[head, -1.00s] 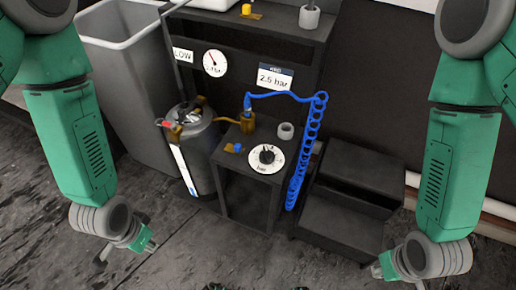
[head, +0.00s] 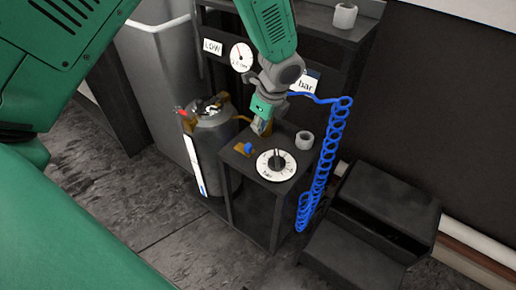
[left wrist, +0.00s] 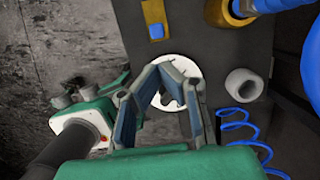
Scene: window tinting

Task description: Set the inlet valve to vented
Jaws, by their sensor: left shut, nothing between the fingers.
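My left gripper (head: 260,122) hangs over the stand, close by the valve. In the left wrist view its fingers (left wrist: 170,85) are shut and empty, in front of the white dial (head: 276,164). A brass fitting on the blue hose (left wrist: 240,10) stands beside the valve; in the head view my gripper largely covers it. What looks like my right gripper (left wrist: 85,110) shows at the left wrist view's left; its finger state is unclear.
A grey tank (head: 215,135) stands left of the stand. A grey cup (head: 304,140) and the coiled blue hose (head: 325,160) are to the right. A round gauge (head: 241,57) and a LOW sign (head: 212,47) are behind. Dark steps (head: 385,205) stand at right.

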